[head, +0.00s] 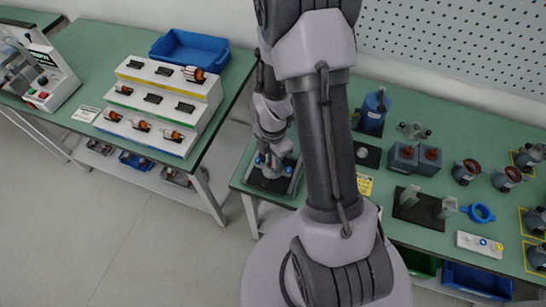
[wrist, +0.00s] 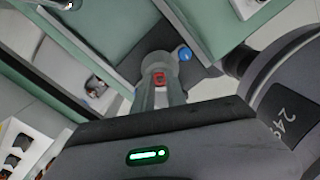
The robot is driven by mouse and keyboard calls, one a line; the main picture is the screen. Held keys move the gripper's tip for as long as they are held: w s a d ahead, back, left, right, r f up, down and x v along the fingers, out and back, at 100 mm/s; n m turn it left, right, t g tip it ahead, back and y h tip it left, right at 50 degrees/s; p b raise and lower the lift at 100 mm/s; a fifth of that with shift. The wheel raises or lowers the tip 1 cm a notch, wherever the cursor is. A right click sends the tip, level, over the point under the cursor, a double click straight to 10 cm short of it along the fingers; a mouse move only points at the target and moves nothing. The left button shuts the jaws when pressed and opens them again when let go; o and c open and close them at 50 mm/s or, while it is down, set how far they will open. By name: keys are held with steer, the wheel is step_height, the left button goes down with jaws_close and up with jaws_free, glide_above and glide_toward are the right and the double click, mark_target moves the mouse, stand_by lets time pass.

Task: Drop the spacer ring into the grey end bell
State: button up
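No part can be surely identified as the spacer ring. A blue ring (head: 480,213) with a small tab lies flat on the green right-hand bench, and a white tray (head: 480,244) near the front edge holds small blue and yellow round parts. A grey metal part (head: 414,130) at the back of that bench may be the end bell; I cannot be sure. My gripper (head: 272,170) is low over a dark plate at the bench's left end, far from these. In the wrist view, my gripper's fingers (wrist: 161,92) show with a red spot between them; their opening is unclear.
The left bench holds a stepped white rack (head: 160,98) and a blue bin (head: 190,50). Open floor (head: 150,240) lies in front.

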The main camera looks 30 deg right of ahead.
steer(key=o, duration=0.5)
step_height(320, 180, up, 17)
steer(key=p, duration=0.5)
steer(key=shift+r, duration=0.2)
steer(key=s+a+r+m+t+b, duration=0.1)
steer(key=s+a+m+t+b, duration=0.1)
steer(key=a+m+b, duration=0.3)
steer(key=s+a+r+m+t+y+b, duration=0.1)
steer(key=s+a+m+b, duration=0.3)
steer(key=m, duration=0.7)
steer(key=s+a+r+m+t+y+b, duration=0.1)
steer(key=s+a+r+m+t+b, duration=0.1)
steer(key=s+a+m+b, duration=0.3)
steer(key=shift+s+a+r+m+t+b, duration=0.15)
steer(key=shift+m+t+b, duration=0.1)
steer(key=shift+m, duration=0.5)
steer(key=shift+a+m+t+b, duration=0.15)
steer(key=shift+m+b, duration=0.05)
steer(key=shift+m, duration=0.55)
